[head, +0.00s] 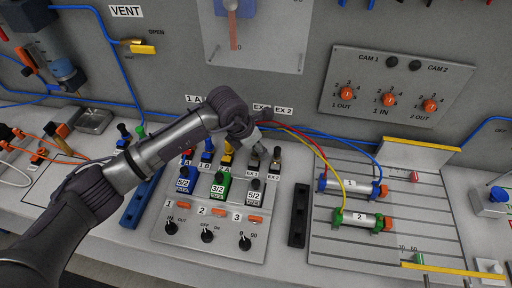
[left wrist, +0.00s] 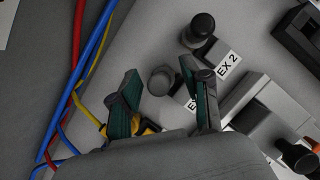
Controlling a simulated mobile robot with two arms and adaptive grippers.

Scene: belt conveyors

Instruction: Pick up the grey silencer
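The grey silencer (left wrist: 160,80) shows in the left wrist view as a short, rounded grey piece at the EX 1 port. My left gripper (left wrist: 158,88) is open, with one finger on each side of the silencer in that view. I cannot tell whether either finger touches it. In the head view my left gripper (head: 259,147) is above the EX 1 fitting (head: 253,162) and partly covers it. A darker silencer (left wrist: 201,27) stands at the EX 2 port, outside the fingers; the EX 2 fitting also shows in the head view (head: 276,158). My right gripper is not in view.
Red, blue and yellow hoses (left wrist: 68,95) run beside the gripper. The valve panel (head: 205,250) with switches lies in front, and a black block (head: 298,215) is to its right. A cylinder board (head: 400,240) stands further right. The grey back wall rises behind.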

